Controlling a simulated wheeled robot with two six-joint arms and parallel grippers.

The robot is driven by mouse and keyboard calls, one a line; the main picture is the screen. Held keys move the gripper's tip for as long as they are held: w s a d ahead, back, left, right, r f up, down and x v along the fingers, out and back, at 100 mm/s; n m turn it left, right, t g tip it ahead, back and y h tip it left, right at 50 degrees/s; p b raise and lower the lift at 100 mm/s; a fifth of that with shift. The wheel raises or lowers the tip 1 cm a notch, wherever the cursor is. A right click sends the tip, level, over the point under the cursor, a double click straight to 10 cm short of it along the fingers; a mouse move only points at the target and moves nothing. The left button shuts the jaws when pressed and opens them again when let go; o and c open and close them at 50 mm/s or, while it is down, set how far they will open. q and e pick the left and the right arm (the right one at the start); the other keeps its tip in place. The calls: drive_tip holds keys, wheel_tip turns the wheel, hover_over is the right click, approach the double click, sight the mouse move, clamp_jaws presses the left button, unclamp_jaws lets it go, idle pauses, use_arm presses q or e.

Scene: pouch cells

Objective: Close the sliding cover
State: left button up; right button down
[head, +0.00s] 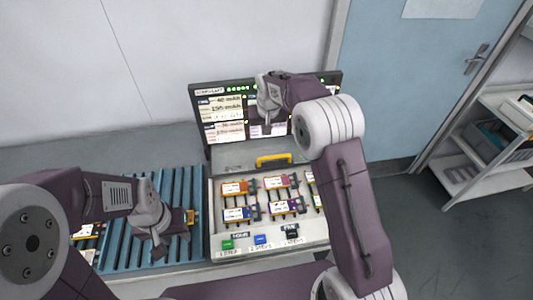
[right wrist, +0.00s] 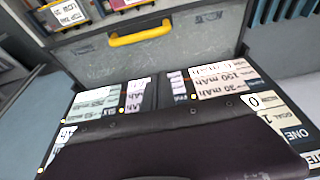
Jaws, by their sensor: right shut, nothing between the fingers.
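The sliding cover (head: 235,155) is a grey plate with a yellow handle (head: 273,160), lying behind the pouch cells in the head view. The cells in the front bay are uncovered. The cover (right wrist: 190,45) and its handle (right wrist: 140,32) also show in the right wrist view, which is turned upside down. My right gripper (head: 267,112) is shut and empty, above and behind the handle, in front of the display panel, apart from the handle. My left gripper (head: 172,240) is over the blue slatted rack; its fingers are too small to read.
Several pouch cells (head: 238,188) lie in the bay, with green, blue and black buttons (head: 260,239) along its front. The display panel (head: 220,108) stands upright behind. The blue slatted rack (head: 118,245) is at left. A shelf (head: 490,145) stands far right.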

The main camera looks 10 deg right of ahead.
drive_tip(key=p, duration=0.1)
hover_over(265, 155)
wheel_tip(265, 155, down, 9)
drive_tip(key=shift+f, duration=0.1)
drive_tip(key=s, duration=0.2)
drive_tip(key=p, duration=0.1)
drive_tip(key=shift+s+f, duration=0.25)
drive_tip(key=shift+s, duration=0.65)
drive_tip(key=shift+f, duration=0.15)
